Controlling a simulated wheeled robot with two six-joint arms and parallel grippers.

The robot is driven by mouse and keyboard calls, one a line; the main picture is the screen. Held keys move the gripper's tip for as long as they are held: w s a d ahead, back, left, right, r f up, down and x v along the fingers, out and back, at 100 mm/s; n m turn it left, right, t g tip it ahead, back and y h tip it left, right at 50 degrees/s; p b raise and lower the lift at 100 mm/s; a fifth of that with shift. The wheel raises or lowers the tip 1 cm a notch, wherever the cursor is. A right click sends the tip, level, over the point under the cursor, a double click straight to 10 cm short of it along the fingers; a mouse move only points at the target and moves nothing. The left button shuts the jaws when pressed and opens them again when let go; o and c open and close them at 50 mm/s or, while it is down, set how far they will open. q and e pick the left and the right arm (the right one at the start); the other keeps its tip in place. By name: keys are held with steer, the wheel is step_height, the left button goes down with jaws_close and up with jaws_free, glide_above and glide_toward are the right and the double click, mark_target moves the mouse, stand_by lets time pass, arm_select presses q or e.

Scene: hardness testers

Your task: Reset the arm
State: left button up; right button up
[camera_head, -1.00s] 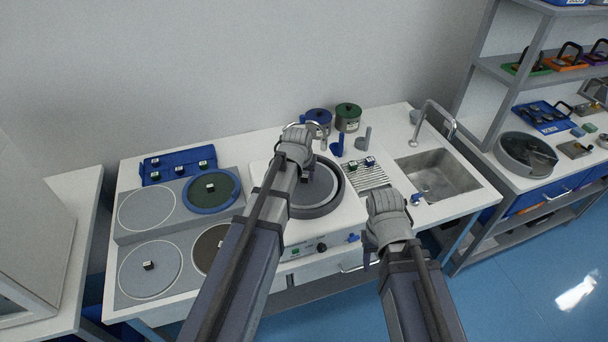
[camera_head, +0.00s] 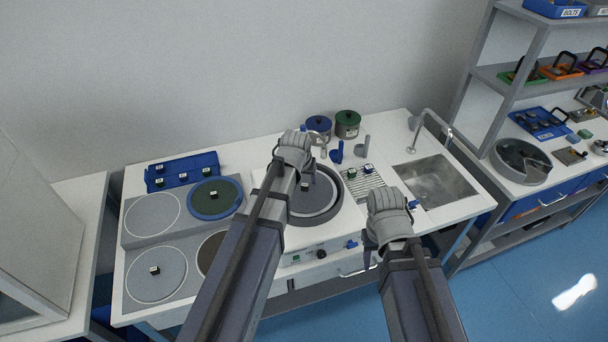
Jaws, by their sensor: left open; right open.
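My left arm reaches up from the bottom of the head view, and its gripper (camera_head: 302,150) is over the grey round polishing wheel (camera_head: 318,205). A small dark block (camera_head: 305,187) shows on the wheel beside my arm. The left fingers are partly hidden behind the wrist. My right gripper (camera_head: 372,245) is at the front edge of the table, left of and below the sink. Its fingers are partly hidden by the wrist. Nothing shows held in either gripper.
A sink (camera_head: 432,183) with a tall faucet is on the right. A slotted rack (camera_head: 366,188) holds small blocks. Two lidded pots (camera_head: 347,125) stand at the back. Round plates (camera_head: 157,273) and a blue tray (camera_head: 183,172) are on the left. A shelf unit (camera_head: 510,75) stands far right.

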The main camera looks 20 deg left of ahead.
arm_select(q)
steer(key=p+v, duration=0.1)
steer(key=v, duration=0.1)
steer(key=shift+s+r, duration=0.1)
steer(key=shift+r, duration=0.2)
arm_select(e)
step_height(320, 180, up, 2)
steer(key=shift+r, duration=0.15)
arm_select(q)
steer(key=s+d+f+m+g+b, duration=0.1)
steer(key=s+d+f+m+g, duration=0.1)
steer(key=s+d, duration=0.4)
steer(key=s+d+f+m+g+y+b, duration=0.1)
steer(key=s+d, duration=0.5)
steer(key=s, duration=0.8)
step_height(320, 180, down, 2)
steer(key=shift+s+d+f+m+g+b, duration=0.1)
steer(key=shift+s+d+m+g+b, duration=0.25)
steer(key=shift+m+g+b, duration=0.55)
arm_select(e)
step_height(320, 180, down, 4)
steer(key=shift+a+r, duration=0.1)
steer(key=shift+r, duration=0.1)
